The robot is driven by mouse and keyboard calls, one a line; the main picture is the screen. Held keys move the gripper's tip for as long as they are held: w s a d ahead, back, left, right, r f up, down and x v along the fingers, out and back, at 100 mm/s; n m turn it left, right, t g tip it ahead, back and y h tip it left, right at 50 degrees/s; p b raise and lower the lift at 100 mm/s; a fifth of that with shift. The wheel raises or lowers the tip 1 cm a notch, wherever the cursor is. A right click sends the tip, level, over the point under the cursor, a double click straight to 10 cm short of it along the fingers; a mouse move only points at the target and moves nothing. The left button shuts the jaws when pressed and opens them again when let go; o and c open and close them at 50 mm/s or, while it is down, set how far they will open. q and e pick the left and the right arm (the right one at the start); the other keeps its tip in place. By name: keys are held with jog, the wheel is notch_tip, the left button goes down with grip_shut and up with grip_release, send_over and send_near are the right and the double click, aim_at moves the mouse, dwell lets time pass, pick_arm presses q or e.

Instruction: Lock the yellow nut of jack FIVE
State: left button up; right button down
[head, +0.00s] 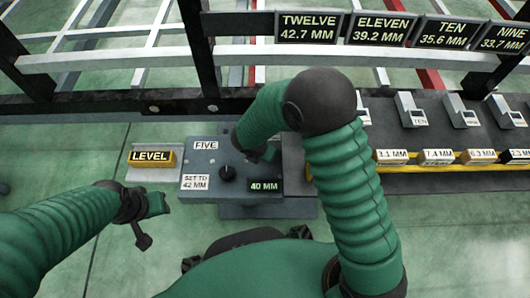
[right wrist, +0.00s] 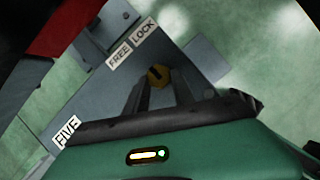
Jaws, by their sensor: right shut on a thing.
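The jack FIVE box (head: 205,158) is grey, with a black knob (head: 227,172), a "SET TO 42 MM" label and a "40 MM" readout (head: 265,185). In the right wrist view the yellow nut (right wrist: 158,72) has a dark slot across it and sits near the FREE (right wrist: 119,57) and LOCK (right wrist: 144,30) labels. My right gripper (right wrist: 160,84) has its fingers on either side of the nut and is shut on it. In the head view my right arm hides the nut. My left gripper (head: 148,215) hangs left of the box, apart from it; its finger gap is unclear.
A yellow LEVEL block (head: 152,157) sits on a grey plate left of the box. Signs TWELVE (head: 308,27) to NINE stand behind. Several grey devices and millimetre-labelled blocks line the dark bench (head: 385,120) at right. Green floor is clear at front left.

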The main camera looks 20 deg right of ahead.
jog(key=shift+r+m+p, duration=0.15)
jog(key=shift+m+p, duration=0.15)
jog(key=shift+p, duration=0.45)
jog(key=m+p, duration=0.1)
jog(key=p, duration=0.1)
jog(key=m+g+p, duration=0.1)
jog(key=m+p, duration=0.1)
jog(key=m+g+p, duration=0.1)
jog(key=m+p, duration=0.1)
jog(key=p, duration=0.1)
jog(key=shift+w+a+r+h, duration=0.1)
jog(key=shift+w+a+h, duration=0.1)
jog(key=shift+w+h, duration=0.2)
jog(key=shift+w+f+m+g+p, duration=0.15)
jog(key=shift+m+g+p, duration=0.15)
jog(key=shift+m+p, duration=0.4)
jog(key=shift+s+f+m+g+p, duration=0.1)
jog(key=shift+m+g+p, duration=0.3)
jog(key=shift+m, duration=0.5)
jog(key=shift+w+a, duration=0.1)
jog(key=c, duration=1.1)
grip_release()
jog(key=shift+o, duration=0.2)
